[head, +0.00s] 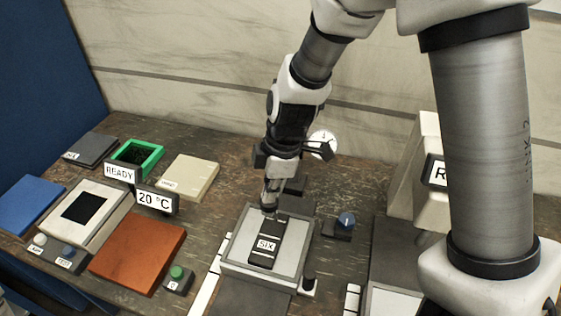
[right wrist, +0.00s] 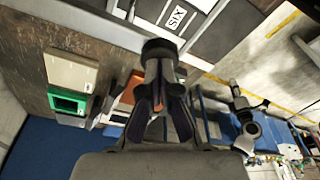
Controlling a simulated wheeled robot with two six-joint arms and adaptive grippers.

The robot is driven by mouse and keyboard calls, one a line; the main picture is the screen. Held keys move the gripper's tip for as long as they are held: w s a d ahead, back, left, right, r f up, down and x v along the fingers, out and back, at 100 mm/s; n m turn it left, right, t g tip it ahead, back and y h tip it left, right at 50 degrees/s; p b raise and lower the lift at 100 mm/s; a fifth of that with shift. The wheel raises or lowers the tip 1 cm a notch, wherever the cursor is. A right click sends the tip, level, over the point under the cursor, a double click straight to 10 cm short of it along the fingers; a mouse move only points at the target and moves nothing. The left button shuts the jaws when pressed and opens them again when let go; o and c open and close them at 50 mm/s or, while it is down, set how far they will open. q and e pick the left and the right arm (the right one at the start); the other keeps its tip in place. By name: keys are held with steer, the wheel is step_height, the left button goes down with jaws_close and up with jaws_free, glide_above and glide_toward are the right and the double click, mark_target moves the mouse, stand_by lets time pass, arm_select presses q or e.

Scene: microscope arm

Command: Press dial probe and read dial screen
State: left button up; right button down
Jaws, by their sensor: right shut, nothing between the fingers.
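My right gripper (head: 268,206) is shut and empty, pointing down at the top left edge of the dark strip labelled SIX (head: 268,243). I cannot tell whether its tips touch the strip. The strip lies on a light grey framed plate (head: 236,254). In the right wrist view the closed fingertips (right wrist: 160,50) are just below the SIX label (right wrist: 176,18). A dial probe cannot be made out clearly. My left gripper is not seen in the head view.
A blue knob (head: 346,219) stands right of the plate. To the left are a READY sign (head: 120,173), a 20 °C sign (head: 156,202), a brown-orange pad (head: 140,252), a green-rimmed box (head: 152,165) and a green button (head: 176,272). My arm covers much of the right side.

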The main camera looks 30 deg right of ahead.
step_height(320, 180, up, 6)
steer(key=p, duration=0.4)
steer(key=shift+p, duration=0.35)
steer(key=shift+w+r, duration=0.1)
steer(key=shift+r, duration=0.35)
step_height(320, 180, up, 11)
steer(key=d, duration=0.2)
steer(key=shift+s, duration=0.45)
steer(key=shift+d+f, duration=0.1)
steer(key=shift+f, duration=0.05)
